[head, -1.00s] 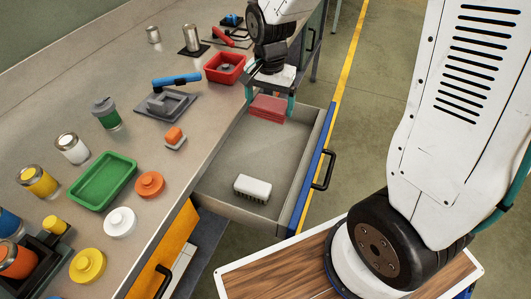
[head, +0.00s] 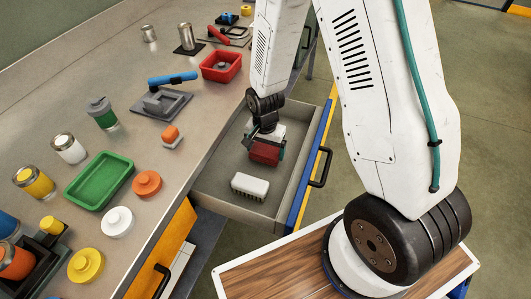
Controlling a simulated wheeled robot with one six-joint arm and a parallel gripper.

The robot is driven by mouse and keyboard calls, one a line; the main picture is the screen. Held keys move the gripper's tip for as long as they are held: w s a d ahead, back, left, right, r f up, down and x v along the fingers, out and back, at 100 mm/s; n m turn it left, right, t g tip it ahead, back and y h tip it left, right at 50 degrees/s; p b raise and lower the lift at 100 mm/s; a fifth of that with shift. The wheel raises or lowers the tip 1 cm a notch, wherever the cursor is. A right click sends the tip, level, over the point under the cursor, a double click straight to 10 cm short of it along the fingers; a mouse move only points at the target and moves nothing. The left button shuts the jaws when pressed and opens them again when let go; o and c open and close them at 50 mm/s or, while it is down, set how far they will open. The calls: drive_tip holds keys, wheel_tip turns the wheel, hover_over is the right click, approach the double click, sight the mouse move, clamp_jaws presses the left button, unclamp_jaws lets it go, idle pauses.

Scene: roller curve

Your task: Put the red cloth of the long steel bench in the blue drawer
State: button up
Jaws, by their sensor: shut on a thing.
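The red cloth (head: 264,154), a folded block, is between the fingers of my gripper (head: 266,152), which is shut on it. My gripper points down over the inside of the open blue drawer (head: 310,165), about in its middle. I cannot tell whether the cloth touches the drawer floor. A white brush (head: 250,186) with dark bristles lies in the drawer, in front of the cloth. The long steel bench (head: 140,154) runs along the left, above the drawer.
On the bench stand a red tray (head: 222,65), a green tray (head: 99,180), a blue-handled tool (head: 174,79), jars and round lids. An open orange drawer (head: 165,250) is at the front. The drawer floor beside the brush is bare.

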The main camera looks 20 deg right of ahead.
drive_tip(key=shift+f, duration=1.15)
drive_tip(key=shift+f, duration=0.15)
drive_tip(key=o, duration=0.7)
wheel_tip(320, 180, up, 13)
wheel_tip(320, 180, up, 17)
drive_tip(key=n, duration=0.4)
hover_over(265, 151)
drive_tip(key=s+d, duration=0.2)
drive_tip(key=s, duration=0.7)
drive_tip(key=s+r+n, duration=0.1)
drive_tip(key=s+r, duration=0.1)
drive_tip(key=s, duration=0.2)
drive_tip(key=s+d+r+n, duration=0.1)
drive_tip(key=s+r+n, duration=0.1)
drive_tip(key=s, duration=0.3)
drive_tip(key=s+r+n+t, duration=0.1)
drive_tip(key=s+r+n, duration=0.1)
drive_tip(key=s+r, duration=0.2)
drive_tip(key=shift+s+d+r, duration=0.1)
drive_tip(key=shift+s+d, duration=0.15)
drive_tip(key=shift+s, duration=0.05)
